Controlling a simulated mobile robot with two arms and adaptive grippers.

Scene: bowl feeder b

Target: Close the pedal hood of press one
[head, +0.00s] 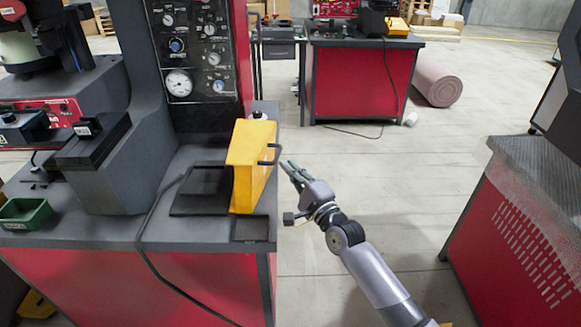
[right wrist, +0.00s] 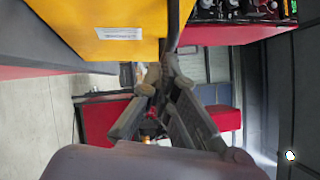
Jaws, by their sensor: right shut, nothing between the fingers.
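The yellow pedal hood (head: 249,165) stands raised on edge at the right side of the dark press bench. A black flat plate (head: 196,190) lies to its left. The hood's black bar handle (head: 270,154) sticks out on its right side. My right gripper (head: 287,167) is shut and empty, just right of the handle; I cannot tell whether it touches it. In the right wrist view, the hood (right wrist: 98,12) with a white label fills the upper left, and the gripper's fingertips (right wrist: 163,79) are close below it. My left gripper is not in view.
The gauge panel (head: 199,45) rises behind the hood. A green bin (head: 24,213) sits at the bench's left. Another red bench (head: 538,225) with a mesh stands at the right. The floor (head: 410,165) between the benches is clear. A rolled mat (head: 437,82) lies farther back.

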